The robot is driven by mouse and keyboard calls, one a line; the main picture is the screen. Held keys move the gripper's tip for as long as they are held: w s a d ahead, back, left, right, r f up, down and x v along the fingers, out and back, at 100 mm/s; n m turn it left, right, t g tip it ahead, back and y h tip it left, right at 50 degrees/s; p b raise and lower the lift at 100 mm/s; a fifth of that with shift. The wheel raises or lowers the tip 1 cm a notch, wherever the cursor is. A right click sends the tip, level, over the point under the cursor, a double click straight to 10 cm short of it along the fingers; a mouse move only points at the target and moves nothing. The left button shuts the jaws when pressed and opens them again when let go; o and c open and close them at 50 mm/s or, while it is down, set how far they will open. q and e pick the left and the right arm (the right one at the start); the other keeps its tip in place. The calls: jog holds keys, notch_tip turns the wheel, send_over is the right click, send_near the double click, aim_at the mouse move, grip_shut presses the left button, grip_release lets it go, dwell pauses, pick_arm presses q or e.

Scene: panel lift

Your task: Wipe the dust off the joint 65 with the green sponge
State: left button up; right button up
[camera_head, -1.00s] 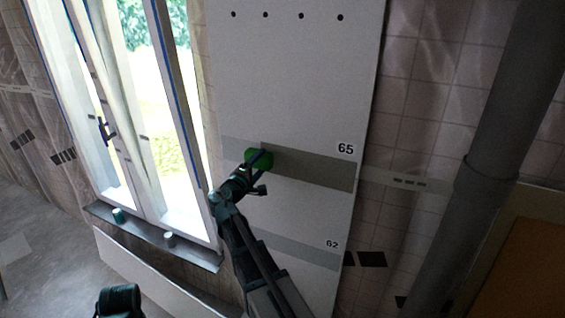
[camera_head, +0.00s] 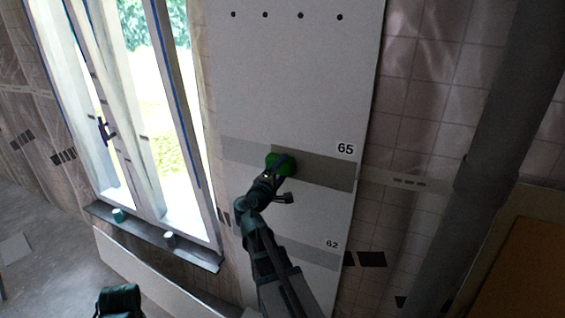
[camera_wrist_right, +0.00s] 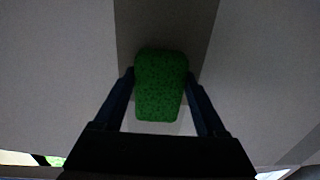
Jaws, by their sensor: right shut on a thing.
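The joint 65 (camera_head: 325,172) is a horizontal band on the pale wall panel, under the printed number 65. Its right part is darker grey-brown; the part left of the sponge is lighter grey. My right gripper (camera_head: 281,170) is shut on the green sponge (camera_head: 272,161) and holds it at the band, where the dark part begins. In the right wrist view the sponge (camera_wrist_right: 161,84) sits between both fingers of the gripper (camera_wrist_right: 161,92), over the darker band (camera_wrist_right: 190,25). Contact with the panel looks likely but cannot be told for sure.
A lighter band (camera_head: 300,250) marked 62 lies lower on the panel. A window with a sill (camera_head: 150,235) holding two small cups is at left. A thick grey pipe (camera_head: 490,150) stands at right. A row of dark holes runs across the panel top.

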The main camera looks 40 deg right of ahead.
aim_at(237, 150)
jog(key=shift+s+d, duration=0.75)
jog(key=shift+s, duration=0.55)
jog(key=shift+s+d, duration=0.7)
jog(key=shift+s, duration=0.55)
jog(key=shift+s+d, duration=0.75)
jog(key=shift+s, duration=0.55)
jog(key=shift+w+a, duration=0.35)
jog(key=shift+w, duration=0.35)
jog(key=shift+w+a, duration=0.4)
jog(key=shift+w, duration=0.35)
jog(key=shift+w+a, duration=0.35)
jog(key=shift+w, duration=0.35)
jog(key=shift+w+a, duration=0.6)
jog(key=shift+w, duration=0.4)
jog(key=shift+w+a, duration=0.65)
jog(key=shift+w, duration=0.3)
jog(key=shift+w+a, duration=0.6)
jog(key=shift+w, duration=0.4)
jog(key=shift+w+a, duration=0.45)
jog(key=shift+w, duration=0.4)
jog(key=shift+w+a, duration=0.45)
jog(key=shift+w, duration=0.4)
jog(key=shift+w+a, duration=0.45)
jog(key=shift+w, duration=0.4)
jog(key=shift+w, duration=0.1)
